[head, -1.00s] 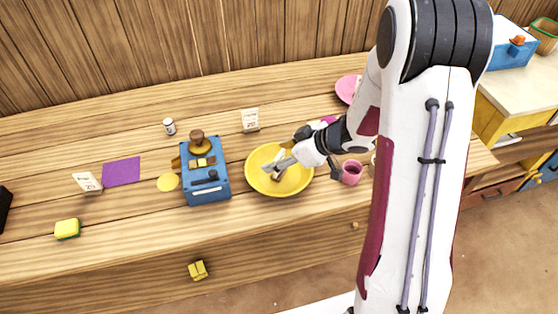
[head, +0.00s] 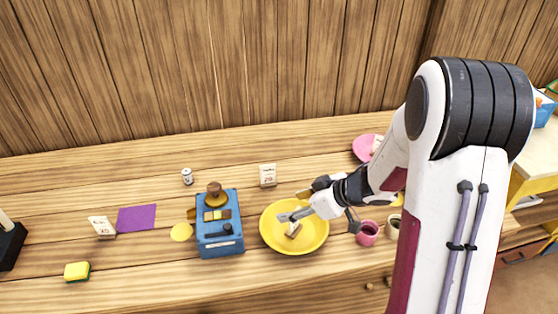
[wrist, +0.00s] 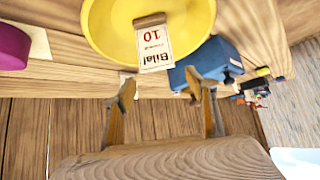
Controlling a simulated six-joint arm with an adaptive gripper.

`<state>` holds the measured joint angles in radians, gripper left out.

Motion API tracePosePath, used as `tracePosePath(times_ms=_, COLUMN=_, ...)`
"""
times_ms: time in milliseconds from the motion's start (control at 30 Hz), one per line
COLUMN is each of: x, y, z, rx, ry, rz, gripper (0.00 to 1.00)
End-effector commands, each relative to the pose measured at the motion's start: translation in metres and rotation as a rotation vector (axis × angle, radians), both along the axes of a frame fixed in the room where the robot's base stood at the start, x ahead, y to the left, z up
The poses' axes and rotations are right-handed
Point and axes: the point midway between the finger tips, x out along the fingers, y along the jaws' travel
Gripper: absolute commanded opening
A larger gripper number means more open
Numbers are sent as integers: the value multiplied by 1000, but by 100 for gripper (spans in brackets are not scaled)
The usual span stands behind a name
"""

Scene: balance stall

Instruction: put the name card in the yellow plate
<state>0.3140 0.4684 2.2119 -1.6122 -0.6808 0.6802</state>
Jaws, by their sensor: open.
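The yellow plate (head: 268,236) stands on the wooden counter, and its bowl fills the top of the wrist view (wrist: 105,35). A white name card (head: 293,230) with a brown base is in the plate. In the wrist view the card (wrist: 154,50) reads "Bilal 10" and overlaps the plate's rim in the picture. My gripper (head: 292,216) is over the plate, close to the card. In the wrist view my gripper (wrist: 160,84) has its two fingers apart with nothing between them; the card shows beyond the tips.
A blue scale-like box (head: 220,237) stands just left of the plate. Another card (head: 268,175) stands behind, and one more (head: 102,226) at far left. A pink mug (head: 368,232) is close on the right. A purple sheet (head: 137,217) and sponge (head: 77,271) lie left.

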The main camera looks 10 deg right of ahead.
Motion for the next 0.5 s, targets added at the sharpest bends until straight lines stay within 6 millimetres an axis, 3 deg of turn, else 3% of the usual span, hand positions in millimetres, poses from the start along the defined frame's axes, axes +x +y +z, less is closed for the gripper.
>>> tracePosePath(times_ms=267, x=2, y=-2, z=4, rx=-11, ry=-10, rz=-11, gripper=56)
tracePosePath(times_ms=500, x=15, y=-16, z=28, rx=-77, ry=-64, rz=-83, gripper=56)
